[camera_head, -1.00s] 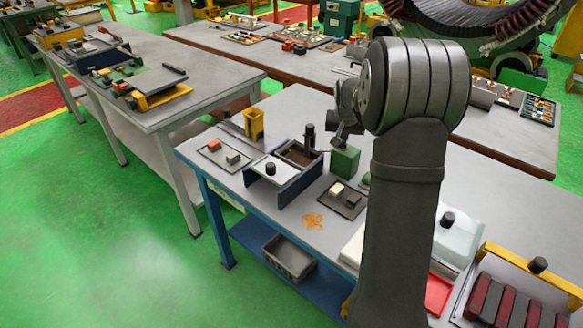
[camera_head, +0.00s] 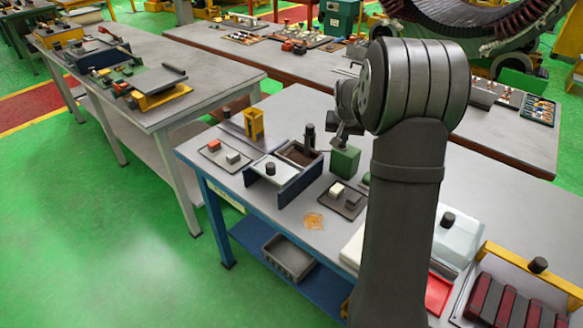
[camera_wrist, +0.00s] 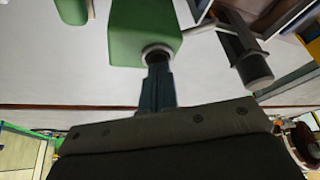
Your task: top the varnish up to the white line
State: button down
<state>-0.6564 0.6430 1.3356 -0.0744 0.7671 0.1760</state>
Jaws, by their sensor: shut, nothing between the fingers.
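My gripper (camera_head: 342,142) is over the green can (camera_head: 345,163) on the blue-legged bench. In the wrist view its narrow dark fingers (camera_wrist: 157,66) are shut, with the tips at the round dark neck of the green can (camera_wrist: 143,25). I cannot tell whether they touch the neck. The open dark blue tank (camera_head: 290,190) stands left of the can, with a brown inside that may be the varnish (camera_head: 298,153). I cannot make out a white line or the varnish level.
A black upright cylinder (camera_head: 309,136) stands between tank and can; it also shows in the wrist view (camera_wrist: 242,55).

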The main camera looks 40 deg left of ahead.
notch_tip(320, 180, up, 7)
dwell(1.0)
